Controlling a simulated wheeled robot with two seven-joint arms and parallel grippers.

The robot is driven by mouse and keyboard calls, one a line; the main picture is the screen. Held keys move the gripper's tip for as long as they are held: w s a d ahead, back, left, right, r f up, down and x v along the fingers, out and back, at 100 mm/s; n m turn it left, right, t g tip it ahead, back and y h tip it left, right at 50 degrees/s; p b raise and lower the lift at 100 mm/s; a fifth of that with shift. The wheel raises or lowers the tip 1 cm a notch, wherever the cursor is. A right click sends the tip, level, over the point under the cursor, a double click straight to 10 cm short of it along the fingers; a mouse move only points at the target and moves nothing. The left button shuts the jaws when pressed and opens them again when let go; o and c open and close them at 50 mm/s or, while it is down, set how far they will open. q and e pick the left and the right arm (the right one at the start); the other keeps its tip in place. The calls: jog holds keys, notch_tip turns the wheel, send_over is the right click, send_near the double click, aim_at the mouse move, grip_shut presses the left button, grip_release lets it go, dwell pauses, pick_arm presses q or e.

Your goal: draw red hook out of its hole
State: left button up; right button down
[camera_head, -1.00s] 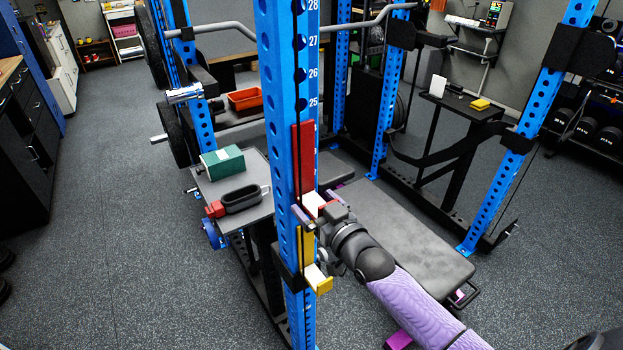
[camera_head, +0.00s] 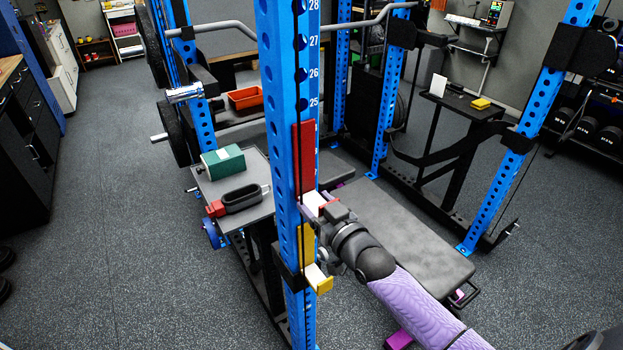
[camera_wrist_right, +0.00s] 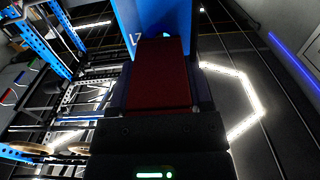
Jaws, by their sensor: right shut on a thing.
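The red hook (camera_head: 308,160) is a tall red plate with a white-topped lip, set against the numbered face of the near blue upright (camera_head: 276,100). My right gripper (camera_head: 313,214) is shut on the hook's lower part, near the lip. In the right wrist view the hook's red face (camera_wrist_right: 160,78) lies between the dark fingers, with the blue upright (camera_wrist_right: 160,15) beyond it. The hook's pin and its hole are hidden. A yellow hook (camera_head: 307,245) sits on the same upright just below my gripper. My left gripper is out of view.
A grey bench (camera_head: 405,235) lies under my right arm. Open floor is at the left.

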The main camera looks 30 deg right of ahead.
jog(key=shift+s+r+p, duration=0.1)
jog(key=shift+r+p, duration=0.15)
jog(key=shift+p, duration=0.25)
jog(key=shift+s, duration=0.35)
jog(key=shift+s+d+f+p, duration=0.1)
jog(key=shift+s+p, duration=0.65)
jog(key=shift+s, duration=0.4)
jog(key=s+p, duration=0.1)
jog(key=s, duration=0.1)
jog(key=s+p, duration=0.1)
jog(key=s, duration=0.2)
jog(key=shift+d+f, duration=0.15)
jog(key=shift+d, duration=0.05)
